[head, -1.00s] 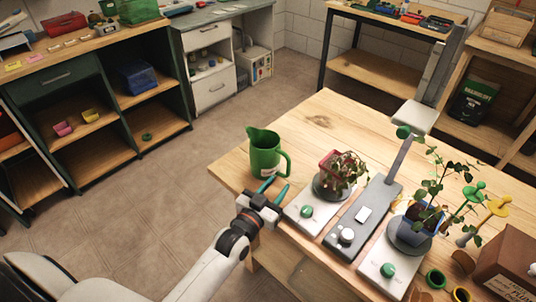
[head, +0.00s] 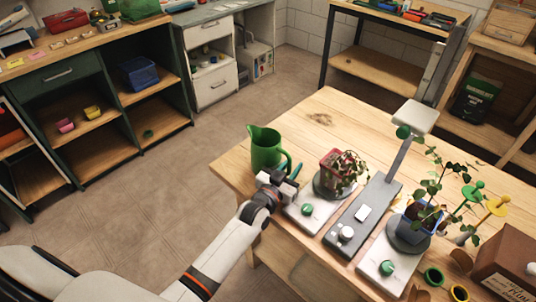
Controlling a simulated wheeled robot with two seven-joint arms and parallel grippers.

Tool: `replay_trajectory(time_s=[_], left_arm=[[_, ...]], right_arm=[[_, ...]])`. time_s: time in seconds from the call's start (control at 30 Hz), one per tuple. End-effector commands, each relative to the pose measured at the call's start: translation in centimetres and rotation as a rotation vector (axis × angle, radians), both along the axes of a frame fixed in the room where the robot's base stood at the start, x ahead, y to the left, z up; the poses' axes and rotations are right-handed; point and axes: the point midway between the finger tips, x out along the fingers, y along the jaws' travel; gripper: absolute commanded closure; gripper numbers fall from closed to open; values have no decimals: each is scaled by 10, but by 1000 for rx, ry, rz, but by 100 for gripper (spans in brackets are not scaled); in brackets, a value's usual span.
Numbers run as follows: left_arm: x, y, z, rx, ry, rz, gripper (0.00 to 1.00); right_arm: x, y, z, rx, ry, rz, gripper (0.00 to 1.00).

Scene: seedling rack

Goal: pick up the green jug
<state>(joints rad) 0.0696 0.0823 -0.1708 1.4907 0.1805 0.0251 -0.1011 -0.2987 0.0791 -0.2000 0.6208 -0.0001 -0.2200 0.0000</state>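The green jug (head: 264,148) stands upright near the left corner of the wooden table, its spout to the left and its handle to the right. My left gripper (head: 288,169) is at the near right side of the jug, close to the handle. The other finger is mostly hidden by the gripper body and the handle. The gripper looks open, and I cannot tell whether it touches the jug. My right gripper is not in view.
A potted plant in a red pot (head: 337,165) stands close right of the gripper on a grey and white stand. A grey post unit (head: 362,213) and a plant in a blue pot (head: 417,222) are further right. The table (head: 350,118) behind the jug is clear.

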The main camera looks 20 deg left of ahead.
Motion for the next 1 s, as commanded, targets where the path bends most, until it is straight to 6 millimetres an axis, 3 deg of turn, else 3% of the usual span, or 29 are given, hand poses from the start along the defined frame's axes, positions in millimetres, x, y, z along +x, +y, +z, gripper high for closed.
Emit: replay_trajectory(time_s=[0.03, 0.17, 0.67, 1.0], left_arm=[[0, 0, 0, 0, 0, 0, 81], [0, 0, 0, 0, 0, 0, 100], [0, 0, 3, -1, -1, 0, 100], [0, 0, 28, 0, -3, 1, 100]], right_arm=[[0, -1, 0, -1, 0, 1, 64], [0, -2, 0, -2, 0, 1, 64], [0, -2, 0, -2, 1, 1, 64], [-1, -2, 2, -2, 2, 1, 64]])
